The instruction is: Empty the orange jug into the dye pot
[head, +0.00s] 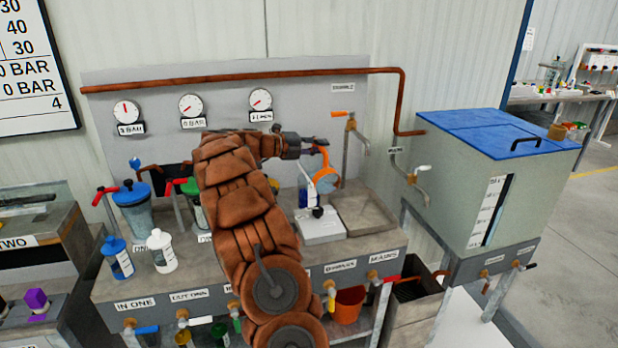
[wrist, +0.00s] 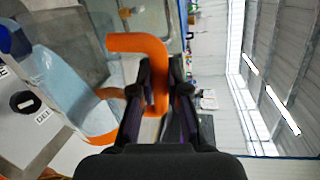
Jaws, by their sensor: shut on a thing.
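The orange jug (head: 326,183) has a thick orange handle and a pale, see-through body. It is above the bench near the sink, at the middle right of the head view. My gripper (head: 312,145) is shut on its handle, which also shows between the fingers in the wrist view (wrist: 155,75). The jug's tilt and contents are hard to tell. A small white box (head: 320,226) with a black knob is below it, and a blue-and-white bottle (head: 304,194) is close to its left. I cannot tell which vessel is the dye pot.
A lidded blue pot (head: 133,210), a blue bottle (head: 117,258) and a white bottle (head: 161,251) stand at bench left. A large blue-lidded tank (head: 500,170) is at right.

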